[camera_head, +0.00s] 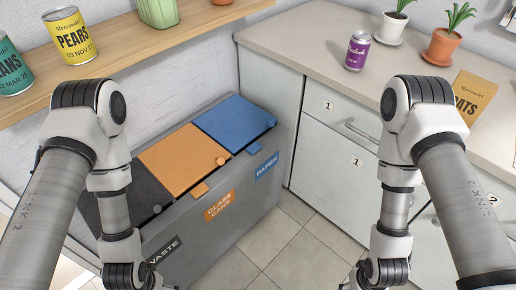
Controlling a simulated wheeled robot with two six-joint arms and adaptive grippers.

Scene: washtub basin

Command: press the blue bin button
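The blue bin lid (234,122) is the rear one of three lids on a grey bin unit, and it is closed. A small round blue knob (271,123) sits at its front right corner, and a blue tab (254,148) sticks out from its front edge. I cannot tell for certain which of these is the button. A blue PAPER label (267,166) is on the front below. My two arms come down on the left and right, and their wrists reach the bottom edge. Both grippers' fingers are below the frame. Neither arm is seen touching the blue parts.
The orange lid (181,160) and the black lid (136,199) are also closed. A wooden shelf (139,46) with cans is above on the left. A counter (300,39) with a purple can (357,51) and potted plants is on the right. Tiled floor (300,264) is open in front of the bins.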

